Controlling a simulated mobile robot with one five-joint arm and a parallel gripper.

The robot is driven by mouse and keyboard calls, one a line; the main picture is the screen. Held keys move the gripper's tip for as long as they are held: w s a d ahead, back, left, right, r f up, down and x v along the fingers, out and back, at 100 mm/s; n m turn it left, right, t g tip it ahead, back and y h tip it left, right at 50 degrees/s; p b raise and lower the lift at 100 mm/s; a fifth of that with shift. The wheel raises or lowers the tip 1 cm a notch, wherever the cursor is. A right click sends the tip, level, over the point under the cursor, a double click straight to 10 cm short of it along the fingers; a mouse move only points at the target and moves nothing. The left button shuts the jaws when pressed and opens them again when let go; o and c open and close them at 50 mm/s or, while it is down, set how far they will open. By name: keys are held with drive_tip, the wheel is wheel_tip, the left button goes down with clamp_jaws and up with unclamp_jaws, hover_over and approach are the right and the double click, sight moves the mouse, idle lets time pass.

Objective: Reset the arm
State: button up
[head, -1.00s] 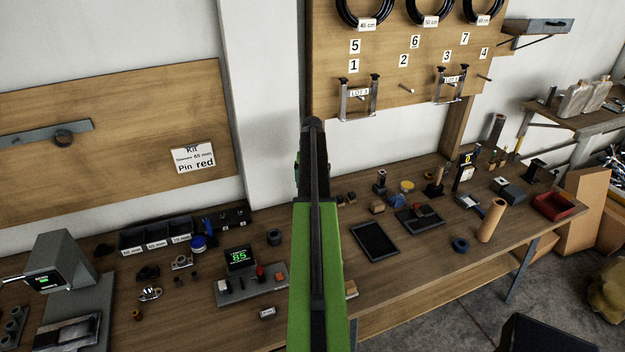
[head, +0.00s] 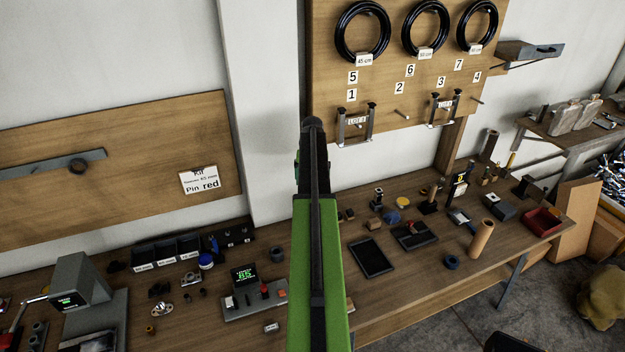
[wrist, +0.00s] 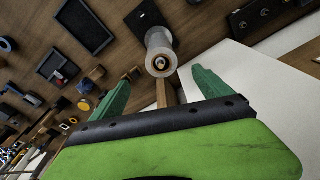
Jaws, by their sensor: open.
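My arm (head: 318,260), green with a black upper part, stands upright in the middle of the head view and hides most of my gripper there. In the wrist view my gripper (wrist: 160,78) is open, its two green fingers spread apart. A pale grey cylinder with a brass-coloured centre (wrist: 160,52) shows just beyond the gap between the fingertips. It looks apart from both fingers, but I cannot tell its distance.
The wooden workbench (head: 400,295) runs across below, with a dark tray (head: 371,257), a cardboard tube (head: 481,238) and a red bin (head: 542,221). A pegboard (head: 385,75) with black rings hangs behind. A white pillar (head: 265,110) stands behind my arm.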

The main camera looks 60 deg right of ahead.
idle(0.5)
drive_tip(key=w+a+f+n+b, duration=0.2)
drive_tip(key=w+a+f+b, duration=0.2)
drive_tip(key=w+a, duration=0.7)
drive_tip(key=w+a+f+n+b, duration=0.2)
drive_tip(key=w+a+f+b, duration=0.15)
drive_tip(key=w+a, duration=0.75)
drive_tip(key=w+a+f+n+b, duration=0.1)
drive_tip(key=a+f+n+b, duration=0.1)
drive_tip(key=a, duration=0.9)
drive_tip(key=a+f+n+b, duration=0.2)
drive_tip(key=a+f+b, duration=0.1)
drive_tip(key=a, duration=0.9)
drive_tip(key=s+a+f+n+y+b, duration=0.1)
drive_tip(key=s+a+f+n+b, duration=0.15)
drive_tip(key=a, duration=1.05)
drive_tip(key=s+a+f+n+b, duration=0.1)
drive_tip(key=s+a, duration=0.9)
drive_tip(key=s, duration=0.1)
drive_tip(key=shift+s+a+f+g+b, duration=0.2)
drive_tip(key=shift+s+f+g+b, duration=0.15)
drive_tip(key=shift+s+f+g, duration=0.05)
drive_tip(key=shift+c, duration=0.4)
